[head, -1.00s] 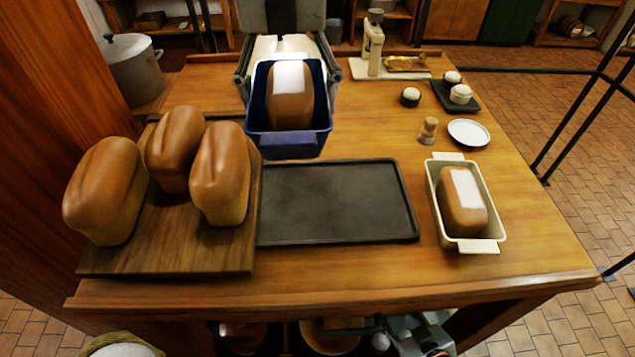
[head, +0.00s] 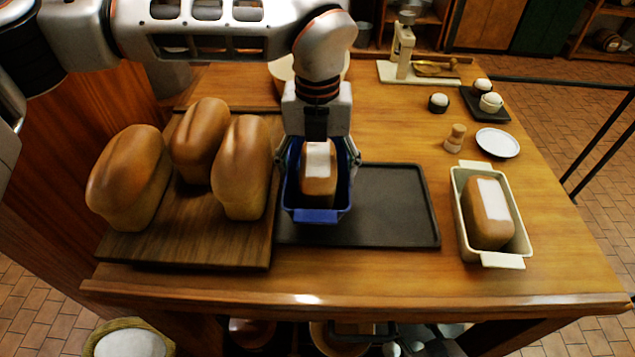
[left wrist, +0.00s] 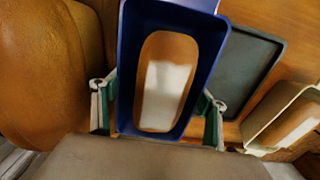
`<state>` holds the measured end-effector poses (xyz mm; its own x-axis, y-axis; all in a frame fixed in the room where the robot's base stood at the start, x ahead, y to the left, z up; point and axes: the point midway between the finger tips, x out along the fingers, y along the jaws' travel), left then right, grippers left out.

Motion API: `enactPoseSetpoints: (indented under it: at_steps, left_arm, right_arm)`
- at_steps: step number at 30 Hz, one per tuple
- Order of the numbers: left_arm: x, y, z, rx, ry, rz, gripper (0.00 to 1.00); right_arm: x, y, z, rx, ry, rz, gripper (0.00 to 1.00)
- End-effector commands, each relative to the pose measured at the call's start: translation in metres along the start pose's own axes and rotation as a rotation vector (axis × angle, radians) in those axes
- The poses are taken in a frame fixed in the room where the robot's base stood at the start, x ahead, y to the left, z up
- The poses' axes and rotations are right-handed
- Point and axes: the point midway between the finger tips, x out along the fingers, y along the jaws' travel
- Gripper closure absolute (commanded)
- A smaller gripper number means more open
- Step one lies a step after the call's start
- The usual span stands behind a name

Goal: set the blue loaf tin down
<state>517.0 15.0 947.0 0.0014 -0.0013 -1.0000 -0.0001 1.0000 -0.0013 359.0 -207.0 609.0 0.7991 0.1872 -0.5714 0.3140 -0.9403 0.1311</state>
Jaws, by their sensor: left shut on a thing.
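The blue loaf tin (head: 318,214) holds a brown loaf (head: 318,185) with a white patch on top. My left gripper (head: 319,160) is shut on the tin, with its fingers on the two long sides. The tin is over the left part of the dark baking tray (head: 400,215); I cannot tell whether it touches the tray. In the left wrist view the tin (left wrist: 205,50) is between the fingertips (left wrist: 158,105), with the loaf (left wrist: 165,85) in it. The dark tray (left wrist: 245,68) shows beyond its right side. My right gripper is not in view.
A wooden board (head: 190,248) with 3 loaves stands close left of the tin. A cream loaf tin (head: 462,222) with a loaf is right of the tray. A scale (head: 403,50), a white saucer (head: 497,142) and a cork-topped shaker (head: 455,138) stand further back. The tray's right part is clear.

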Motion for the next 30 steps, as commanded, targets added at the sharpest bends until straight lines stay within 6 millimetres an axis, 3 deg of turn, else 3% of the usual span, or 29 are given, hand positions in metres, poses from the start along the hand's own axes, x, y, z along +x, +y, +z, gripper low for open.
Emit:
enactPoseSetpoints:
  at_steps: [6, 17, 18, 19, 30]
  left_arm:
    - [0.03, 0.0, -0.001, 0.0, 0.002, 0.0, 0.55]
    - [0.033, 0.0, 0.0, 0.0, 0.001, -0.001, 0.55]
    - [0.035, 0.0, -0.001, 0.0, 0.002, 0.001, 0.25]
    - [0.034, 0.0, -0.001, 0.0, 0.002, 0.001, 0.2]
    - [0.028, 0.0, 0.0, 0.0, 0.0, 0.0, 0.2]
  right_arm:
    - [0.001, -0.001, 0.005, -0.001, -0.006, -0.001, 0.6]
    - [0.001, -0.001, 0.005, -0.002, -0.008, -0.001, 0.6]
    - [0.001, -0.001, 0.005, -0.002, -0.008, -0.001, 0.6]
    - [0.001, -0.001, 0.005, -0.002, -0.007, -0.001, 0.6]
    - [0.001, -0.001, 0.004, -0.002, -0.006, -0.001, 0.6]
